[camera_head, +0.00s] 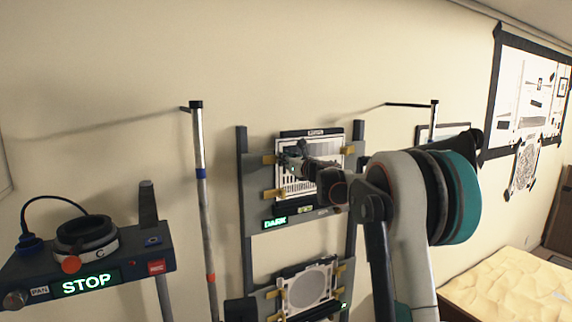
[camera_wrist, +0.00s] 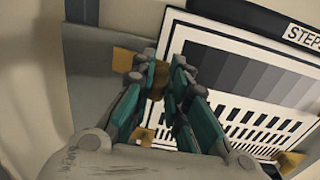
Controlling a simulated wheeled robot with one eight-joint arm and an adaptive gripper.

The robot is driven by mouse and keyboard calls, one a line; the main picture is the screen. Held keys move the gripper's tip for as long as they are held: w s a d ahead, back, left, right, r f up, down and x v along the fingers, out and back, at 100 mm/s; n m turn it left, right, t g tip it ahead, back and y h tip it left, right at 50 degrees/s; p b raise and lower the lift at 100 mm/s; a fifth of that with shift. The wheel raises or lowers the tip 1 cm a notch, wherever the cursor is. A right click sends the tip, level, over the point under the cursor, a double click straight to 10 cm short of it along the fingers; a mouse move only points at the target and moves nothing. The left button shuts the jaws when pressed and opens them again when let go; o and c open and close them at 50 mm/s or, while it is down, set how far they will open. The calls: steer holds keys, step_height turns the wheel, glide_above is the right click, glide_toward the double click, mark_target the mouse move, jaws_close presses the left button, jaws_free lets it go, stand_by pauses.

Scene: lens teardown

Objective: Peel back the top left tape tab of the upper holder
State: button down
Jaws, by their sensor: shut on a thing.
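The upper holder (camera_head: 310,190) is a dark panel on an upright frame, bearing a white chart with grey steps and black bars. The chart (camera_wrist: 240,72) fills the right of the wrist view. The top left tape tab (camera_head: 268,159) is yellow-brown at the chart's left edge. In the wrist view the tab (camera_wrist: 123,60) passes behind my left finger, and a piece shows between the fingers. My gripper (camera_wrist: 163,68) has its teal fingers close together, shut on this tab. In the head view my gripper (camera_head: 297,157) partly covers the chart. Whether the tab has lifted is hidden.
A lower-left tab (camera_wrist: 146,135) is beside my fingers. A lower holder (camera_head: 305,287) with a round-patterned chart sits below. Metal poles (camera_head: 203,190) stand either side of the frame. A console (camera_head: 90,270) reading STOP is at left. A crumpled tan surface (camera_head: 510,290) is lower right.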

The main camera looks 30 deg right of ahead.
steer(key=s+a+m+g+h+b, duration=0.3)
steer(key=a+m+g+h, duration=0.3)
steer(key=m+h, duration=0.4)
steer(key=shift+a+m+h+b, duration=0.3)
steer(key=shift+a+h+b, duration=0.3)
steer(key=shift+h, duration=1.9)
steer(key=shift+a+r, duration=0.1)
steer(key=c, duration=1.6)
jaws_free()
steer(key=shift+o, duration=0.2)
steer(key=v, duration=1.2)
